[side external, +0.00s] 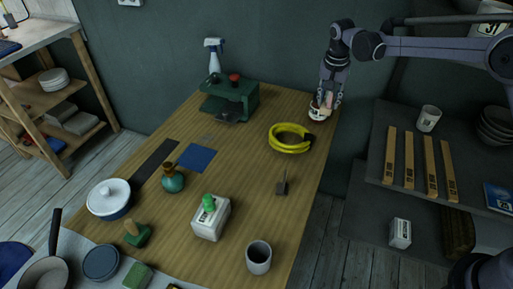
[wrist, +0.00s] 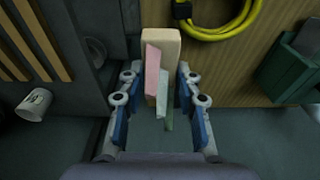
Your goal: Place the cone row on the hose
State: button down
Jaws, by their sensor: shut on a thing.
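The cone row (wrist: 162,55), a beige bar with leaning pink, pale and green cones, is between the fingers of my gripper (wrist: 158,92) in the wrist view. My gripper is shut on it. In the side view my gripper (side external: 324,104) is at the far right corner of the table, with the cone row (side external: 317,113) small and partly hidden. I cannot tell how high it is above the wood. The hose (side external: 289,142) is a yellow coil lying on the table, left of and nearer than my gripper. Part of the hose (wrist: 222,30) shows at the top of the wrist view.
On the wooden table (side external: 245,165), a green bench unit (side external: 232,98) and spray bottle (side external: 213,58) stand behind left of the hose. A shelf to the right holds a white cup (side external: 428,118) and wooden strips (side external: 408,158).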

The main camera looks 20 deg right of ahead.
jog(key=shift+d+r, duration=0.1)
jog(key=shift+d, duration=0.35)
send_over(291, 131)
notch_tip(291, 131, down, 7)
jog(key=shift+s+a, duration=0.15)
jog(key=shift+f, duration=1.95)
jog(key=c, duration=0.9)
grip_release()
jog(key=shift+f, duration=0.15)
jog(key=shift+c, duration=0.2)
